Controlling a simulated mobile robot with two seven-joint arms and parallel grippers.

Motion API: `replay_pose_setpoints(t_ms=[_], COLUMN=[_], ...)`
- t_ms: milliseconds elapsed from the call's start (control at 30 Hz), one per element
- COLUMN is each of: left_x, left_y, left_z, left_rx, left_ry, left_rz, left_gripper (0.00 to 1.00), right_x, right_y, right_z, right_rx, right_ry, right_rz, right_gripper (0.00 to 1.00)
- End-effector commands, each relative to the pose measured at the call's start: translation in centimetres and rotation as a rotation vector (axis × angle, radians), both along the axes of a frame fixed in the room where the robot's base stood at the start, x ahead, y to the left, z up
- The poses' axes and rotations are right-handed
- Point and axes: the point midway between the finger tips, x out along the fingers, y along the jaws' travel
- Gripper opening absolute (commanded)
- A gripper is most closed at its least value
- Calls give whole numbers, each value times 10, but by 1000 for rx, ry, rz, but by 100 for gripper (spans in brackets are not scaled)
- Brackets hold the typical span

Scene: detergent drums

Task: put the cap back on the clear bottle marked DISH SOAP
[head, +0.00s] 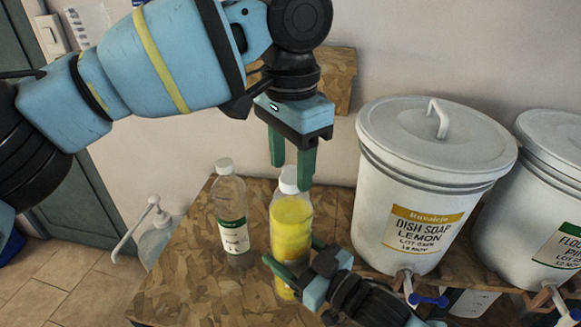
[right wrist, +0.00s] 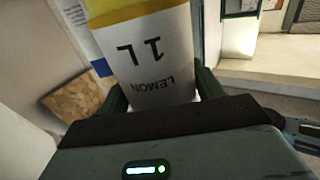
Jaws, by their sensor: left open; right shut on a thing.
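A clear bottle of yellow liquid (head: 291,228) stands upright on the brown patterned bench. My right gripper (head: 296,256) is shut around its lower part. In the right wrist view its label (right wrist: 150,55) reads "LEMON" and "1 L", upside down; no DISH SOAP wording shows on it. A white cap (head: 288,180) is at the top of its neck; whether it is fully seated I cannot tell. My left gripper (head: 290,174) is open, pointing down, with its green fingers either side of the cap, one partly overlapping it in view.
A second bottle (head: 231,210), clear with a white cap and green-and-white label, stands just left. A white drum (head: 425,180) labelled DISH SOAP LEMON stands close on the right, another drum (head: 535,205) beyond it. A pump bottle (head: 155,235) is at far left. The bench front (head: 205,295) is clear.

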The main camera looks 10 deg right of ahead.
Motion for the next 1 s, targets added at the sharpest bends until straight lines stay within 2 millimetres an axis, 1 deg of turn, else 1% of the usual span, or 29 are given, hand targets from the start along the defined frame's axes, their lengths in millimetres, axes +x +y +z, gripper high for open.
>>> replay_pose_setpoints(t_ms=[33,200,300,533,567,633,900,1000], left_x=[0,0,0,0,0,0,0,0], left_y=[0,-1,0,0,0,0,0,0], left_z=[8,25,29,29,29,31,64,64], left_rx=[-1,-1,1,1,1,0,0,0], left_ry=[-3,-3,-2,-2,-2,-2,-4,-1], left_rz=[1,1,0,0,0,0,1,-1], left_gripper=[51,51,51,51,49,49,49,49], right_x=[0,0,0,0,0,0,0,0], right_y=[0,0,0,0,0,0,0,0], right_z=[5,5,5,5,5,5,5,5], right_rx=[5,5,5,5,5,5,5,5], right_ry=[-11,-11,-10,-10,-11,-11,-11,-11], right_rz=[1,1,1,1,1,1,1,1], right_gripper=[2,2,2,2,2,2,2,2])
